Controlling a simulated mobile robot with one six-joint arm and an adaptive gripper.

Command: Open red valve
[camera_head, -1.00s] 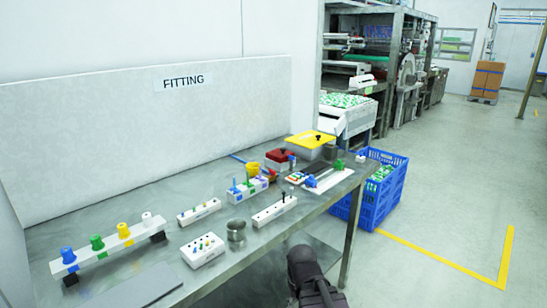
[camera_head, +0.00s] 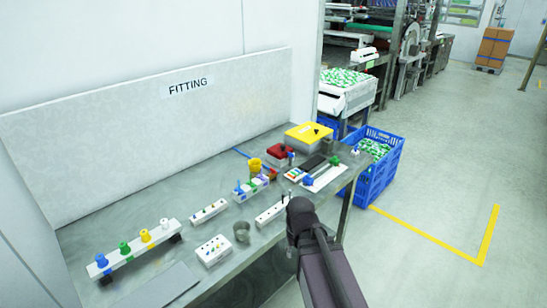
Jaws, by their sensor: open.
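A small red part (camera_head: 272,174) sits by a yellow round piece (camera_head: 255,164) near the middle back of the bench. No gripper fingers show. The visible part of my arm is in front of the red pieces and apart from them in the picture.
Floor to the right is clear.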

